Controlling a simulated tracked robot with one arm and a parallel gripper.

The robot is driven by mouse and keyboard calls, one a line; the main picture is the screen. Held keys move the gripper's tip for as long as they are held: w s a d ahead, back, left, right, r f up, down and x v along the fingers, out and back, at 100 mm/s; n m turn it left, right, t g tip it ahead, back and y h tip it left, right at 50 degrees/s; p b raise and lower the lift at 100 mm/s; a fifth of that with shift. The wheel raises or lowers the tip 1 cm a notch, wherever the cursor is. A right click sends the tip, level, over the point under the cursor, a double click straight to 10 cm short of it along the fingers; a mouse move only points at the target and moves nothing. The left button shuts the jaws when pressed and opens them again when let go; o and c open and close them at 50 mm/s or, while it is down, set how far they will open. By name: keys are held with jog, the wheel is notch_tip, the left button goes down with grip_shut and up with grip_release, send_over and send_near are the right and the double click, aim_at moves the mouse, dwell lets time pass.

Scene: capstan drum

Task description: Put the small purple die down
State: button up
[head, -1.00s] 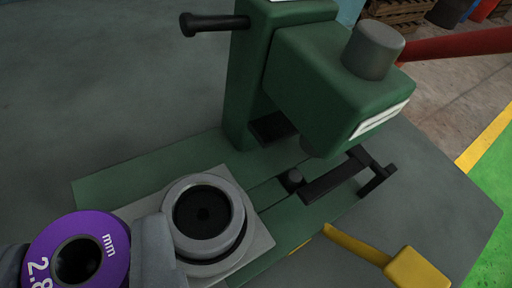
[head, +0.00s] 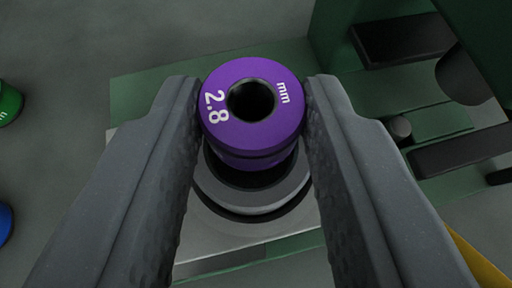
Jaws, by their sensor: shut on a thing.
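The small purple die (head: 225,130) is a ring with a dark centre hole, marked "2.8 mm". My gripper (head: 254,105) is shut on it, with one grey finger on each side. The die appears over the grey round holder (head: 222,196), in line with its dark opening. It covers the far part of the opening. I cannot tell whether the die's lower edge touches the holder or hangs just above it.
The holder sits on a pale square plate (head: 205,243) on a green machine base (head: 150,82). Dark machine parts (head: 405,40) stand at the upper right. A green piece (head: 8,102) and a blue piece (head: 4,224) lie at the left edge. A yellow bar (head: 472,258) is at the lower right.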

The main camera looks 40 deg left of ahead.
jog(key=shift+f, duration=0.3)
jog(key=shift+f, duration=0.15)
jog(key=o, duration=1.1)
jog(key=shift+c, duration=0.2)
jog(key=shift+r, duration=0.4)
jog(key=p+v, duration=0.3)
jog(key=v, duration=0.9)
jog(key=shift+s+f, duration=0.1)
